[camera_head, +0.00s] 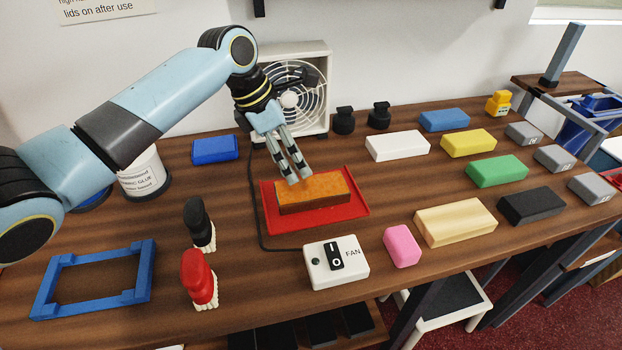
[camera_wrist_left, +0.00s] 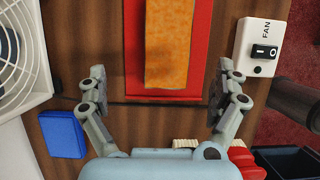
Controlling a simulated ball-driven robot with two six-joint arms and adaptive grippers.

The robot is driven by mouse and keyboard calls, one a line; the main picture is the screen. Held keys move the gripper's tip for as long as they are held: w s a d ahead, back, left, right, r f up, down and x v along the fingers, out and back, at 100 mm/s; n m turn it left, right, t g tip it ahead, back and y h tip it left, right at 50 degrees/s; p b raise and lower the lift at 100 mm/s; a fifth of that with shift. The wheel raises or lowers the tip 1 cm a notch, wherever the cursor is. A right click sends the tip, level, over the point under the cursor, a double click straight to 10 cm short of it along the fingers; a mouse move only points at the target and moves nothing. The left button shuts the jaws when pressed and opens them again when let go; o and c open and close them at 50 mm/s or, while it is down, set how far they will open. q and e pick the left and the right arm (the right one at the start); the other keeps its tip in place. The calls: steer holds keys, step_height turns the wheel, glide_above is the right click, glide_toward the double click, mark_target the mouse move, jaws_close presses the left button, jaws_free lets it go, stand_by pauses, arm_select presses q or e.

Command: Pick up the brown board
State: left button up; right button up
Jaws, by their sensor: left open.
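The brown board (camera_head: 314,194) is a block with a rusty orange-brown top. It lies on a red tray (camera_head: 350,210) in the middle of the counter. In the left wrist view the board (camera_wrist_left: 168,42) runs up from the centre, with the red tray (camera_wrist_left: 135,60) around it. My left gripper (camera_head: 298,181) is open and empty, pointing down over the board's back left part. In the left wrist view its fingers (camera_wrist_left: 168,78) stand wide apart, one on each side of the board's near end. My right gripper is in neither view.
A fan (camera_head: 290,98) stands behind the tray and a white switch box (camera_head: 336,262) in front. A red-handled brush (camera_head: 197,278), a dark-handled brush (camera_head: 198,222) and a blue frame (camera_head: 92,280) are at left. Several coloured blocks, including a pink one (camera_head: 402,245), fill the right.

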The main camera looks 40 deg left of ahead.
mark_target(310, 187)
arm_select(q)
steer(key=x, duration=0.4)
steer(key=shift+s+d, duration=0.25)
steer(key=shift+d, duration=0.1)
steer(key=shift+w+f, duration=0.15)
steer(key=shift+f, duration=0.1)
steer(key=x, duration=0.4)
steer(key=shift+s+d+f+b, duration=0.25)
steer(key=shift+b, duration=0.05)
steer(key=shift+w+f, duration=0.15)
steer(key=shift+f, duration=0.2)
steer(key=shift+c, duration=0.4)
steer(key=c, duration=1.1)
steer(key=shift+r, duration=0.1)
steer(key=shift+c, duration=1)
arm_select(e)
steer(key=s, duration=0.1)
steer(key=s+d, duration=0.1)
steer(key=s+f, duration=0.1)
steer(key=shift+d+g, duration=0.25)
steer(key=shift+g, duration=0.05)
